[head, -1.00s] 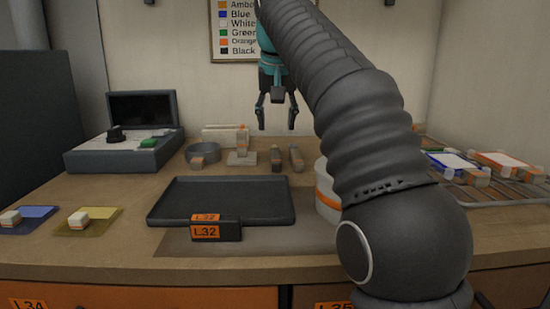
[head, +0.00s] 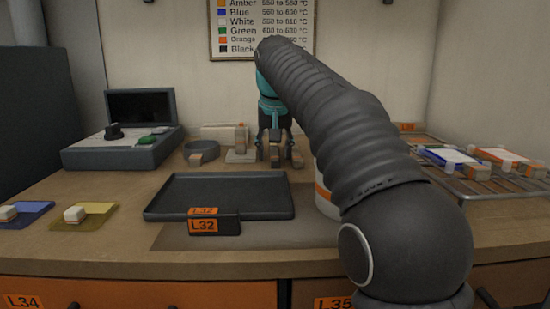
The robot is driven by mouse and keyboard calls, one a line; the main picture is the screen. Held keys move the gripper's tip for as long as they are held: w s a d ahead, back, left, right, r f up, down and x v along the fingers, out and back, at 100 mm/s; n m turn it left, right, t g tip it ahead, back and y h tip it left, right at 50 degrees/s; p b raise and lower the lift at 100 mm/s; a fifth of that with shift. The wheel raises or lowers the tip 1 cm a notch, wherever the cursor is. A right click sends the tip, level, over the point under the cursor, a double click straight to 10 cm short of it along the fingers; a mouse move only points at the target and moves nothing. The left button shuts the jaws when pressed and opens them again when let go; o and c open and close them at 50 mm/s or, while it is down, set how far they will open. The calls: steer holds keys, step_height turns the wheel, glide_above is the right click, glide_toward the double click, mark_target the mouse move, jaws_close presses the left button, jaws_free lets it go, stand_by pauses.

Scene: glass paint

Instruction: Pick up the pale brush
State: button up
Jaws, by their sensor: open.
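My gripper (head: 275,150) is open, pointing down low over the back of the workbench. Two small, short brush-like items lie there side by side: a left one (head: 275,156) between or just behind the fingers, and a right one (head: 297,158) by the right finger. Both are greyish-brown and partly hidden by the fingers. I cannot tell for sure which is the pale brush, or whether a finger touches either one.
A black tray (head: 220,178) labelled L32 lies in front of the gripper. A round grey dish (head: 201,150) and a pale holder (head: 240,155) stand left of it. A white container with an orange band (head: 325,195) is right, partly behind my arm. A wire rack (head: 490,184) is far right.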

steer(key=shift+f, duration=0.1)
stand_by(0.5)
jaws_close()
